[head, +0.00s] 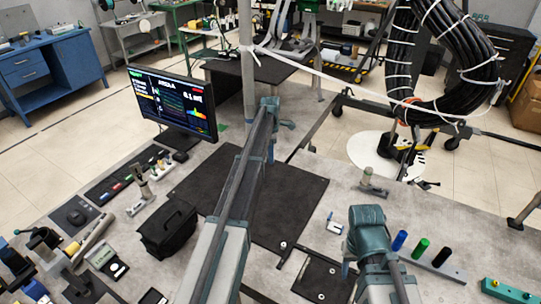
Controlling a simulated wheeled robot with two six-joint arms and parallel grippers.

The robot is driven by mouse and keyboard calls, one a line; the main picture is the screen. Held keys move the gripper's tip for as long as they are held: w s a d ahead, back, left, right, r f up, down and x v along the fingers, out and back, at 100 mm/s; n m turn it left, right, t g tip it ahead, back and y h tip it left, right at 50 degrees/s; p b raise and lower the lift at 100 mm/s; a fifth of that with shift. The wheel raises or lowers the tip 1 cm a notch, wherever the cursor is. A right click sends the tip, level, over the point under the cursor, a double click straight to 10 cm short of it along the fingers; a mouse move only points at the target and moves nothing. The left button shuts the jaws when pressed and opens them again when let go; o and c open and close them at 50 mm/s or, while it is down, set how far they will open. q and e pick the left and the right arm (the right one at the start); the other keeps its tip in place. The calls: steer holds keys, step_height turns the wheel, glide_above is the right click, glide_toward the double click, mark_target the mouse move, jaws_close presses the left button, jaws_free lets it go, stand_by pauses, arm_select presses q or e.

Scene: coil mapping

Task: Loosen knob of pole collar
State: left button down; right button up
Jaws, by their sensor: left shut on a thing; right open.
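The upright grey pole (247,72) rises from the bench behind the black mat. My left arm reaches up from the bottom centre, and my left gripper (271,104) is at the pole's right side. It is shut at the place of the pole collar's knob. The collar and knob are too small and too covered by the gripper to make out. My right gripper (366,218) is low at the right, over the bench, open and away from the pole.
A monitor (172,95) stands left of the pole. A black bag (168,228) sits left of my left arm. A black mat (290,195) lies under it. Coloured cylinders (420,248) stand beside my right gripper. A white strap (330,76) runs from the pole to a hanging black coil (425,60).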

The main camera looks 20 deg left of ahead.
arm_select(q)
steer(key=shift+s, duration=0.1)
steer(key=shift+s+d+f+t+y, duration=0.15)
steer(key=shift+s+t+y, duration=0.25)
steer(key=shift+t, duration=0.3)
steer(key=shift+d+t+y+b, duration=0.1)
steer(key=shift+t+y+b, duration=0.2)
steer(key=shift+t+b, duration=0.3)
steer(key=shift+s+f+t+y+b, duration=0.1)
steer(key=shift+t+y+b, duration=0.25)
steer(key=shift+t, duration=0.25)
steer(key=shift+s+f+t+y+b, duration=0.1)
steer(key=shift+t+y+b, duration=0.15)
steer(key=shift+t+b, duration=0.3)
steer(key=shift+w+r+t+y+b, duration=0.1)
steer(key=shift+t+y+b, duration=0.25)
steer(key=shift+t, duration=0.3)
steer(key=shift+r, duration=0.1)
steer(key=shift+c, duration=2.2)
jaws_free()
